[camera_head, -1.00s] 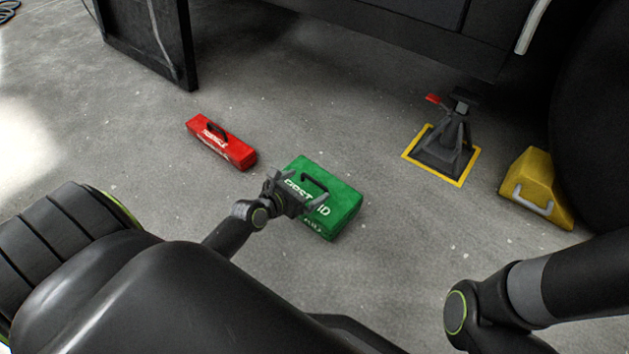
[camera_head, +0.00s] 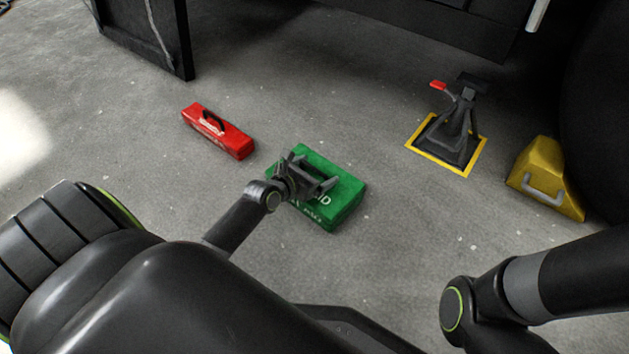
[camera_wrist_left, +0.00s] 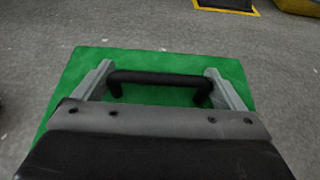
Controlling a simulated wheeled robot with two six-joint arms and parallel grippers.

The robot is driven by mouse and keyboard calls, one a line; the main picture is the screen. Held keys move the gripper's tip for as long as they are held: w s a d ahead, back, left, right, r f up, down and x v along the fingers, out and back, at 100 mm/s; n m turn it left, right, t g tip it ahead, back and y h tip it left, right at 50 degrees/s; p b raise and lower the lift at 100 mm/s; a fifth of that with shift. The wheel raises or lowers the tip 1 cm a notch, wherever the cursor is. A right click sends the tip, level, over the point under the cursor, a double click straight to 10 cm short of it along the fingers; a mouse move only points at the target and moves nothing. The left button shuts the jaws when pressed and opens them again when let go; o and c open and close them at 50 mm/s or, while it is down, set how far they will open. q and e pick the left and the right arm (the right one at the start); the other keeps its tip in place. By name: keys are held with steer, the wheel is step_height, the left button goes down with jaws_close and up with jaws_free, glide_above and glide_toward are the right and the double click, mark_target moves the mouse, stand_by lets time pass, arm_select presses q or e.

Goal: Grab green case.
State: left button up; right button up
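The green case (camera_head: 343,200) lies flat on the concrete floor, with white lettering partly hidden by my left gripper. My left gripper (camera_head: 313,172) is over the top of the case in the head view. In the left wrist view, the case (camera_wrist_left: 150,63) fills the middle, and its black handle (camera_wrist_left: 160,78) lies between the two spread fingers of the gripper (camera_wrist_left: 158,80). The fingers are open, one near each end of the handle, and not closed on it. My right arm shows at the lower right of the head view, but its gripper is out of frame.
A red case (camera_head: 218,131) lies left of the green one. A black jack stand (camera_head: 456,135) on a yellow-edged base and a yellow wheel chock (camera_head: 546,178) stand to the right. A dark vehicle body is behind. Floor around the green case is clear.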

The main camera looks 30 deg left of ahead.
arm_select(q)
steer(key=c, duration=1.5)
steer(key=shift+o, duration=0.2)
steer(key=shift+r, duration=0.1)
